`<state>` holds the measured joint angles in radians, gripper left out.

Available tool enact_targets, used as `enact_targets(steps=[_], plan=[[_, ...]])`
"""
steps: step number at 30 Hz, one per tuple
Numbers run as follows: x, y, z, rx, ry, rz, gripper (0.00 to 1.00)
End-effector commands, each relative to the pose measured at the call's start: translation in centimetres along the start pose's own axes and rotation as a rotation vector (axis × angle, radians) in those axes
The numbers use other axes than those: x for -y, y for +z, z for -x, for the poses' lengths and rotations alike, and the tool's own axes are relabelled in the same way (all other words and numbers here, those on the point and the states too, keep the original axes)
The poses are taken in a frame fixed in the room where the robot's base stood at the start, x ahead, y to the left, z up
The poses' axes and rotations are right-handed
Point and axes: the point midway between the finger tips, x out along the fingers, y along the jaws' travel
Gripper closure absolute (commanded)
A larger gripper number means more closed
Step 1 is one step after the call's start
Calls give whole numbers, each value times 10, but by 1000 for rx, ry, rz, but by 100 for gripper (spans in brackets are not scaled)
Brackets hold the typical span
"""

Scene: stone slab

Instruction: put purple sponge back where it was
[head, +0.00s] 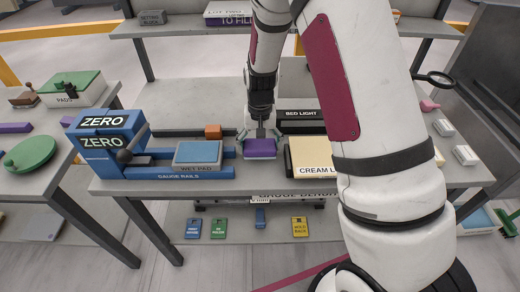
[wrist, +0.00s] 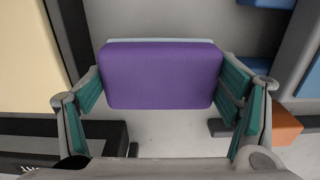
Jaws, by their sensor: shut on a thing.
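The purple sponge (head: 260,148) is between the fingers of my gripper (head: 259,135), over the grey bench between the blue gauge rails and the cream box. In the wrist view the purple sponge (wrist: 161,75) fills the space between the teal-padded fingers of my gripper (wrist: 162,90), which are shut on its two sides. A pale strip shows along the sponge's far edge. I cannot tell whether its underside touches the bench.
A blue gauge-rails fixture (head: 200,172) with a wet pad (head: 198,153) stands left of the sponge. A cream box (head: 312,158) is close on the right. An orange block (head: 213,131) and a black bed-light box (head: 300,114) lie behind.

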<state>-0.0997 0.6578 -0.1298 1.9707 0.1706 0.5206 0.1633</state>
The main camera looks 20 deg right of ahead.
Motion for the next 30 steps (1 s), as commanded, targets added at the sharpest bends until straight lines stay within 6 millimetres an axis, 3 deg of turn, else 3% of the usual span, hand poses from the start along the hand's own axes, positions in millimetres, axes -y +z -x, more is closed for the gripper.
enact_targets(steps=[5,16,17,18,30], plan=[[-1,1,-21,2,1,0,48],[0,0,-25,1,1,1,48],[0,0,-25,0,1,1,11],[0,0,-24,0,0,1,2],[0,1,-23,0,0,1,0]])
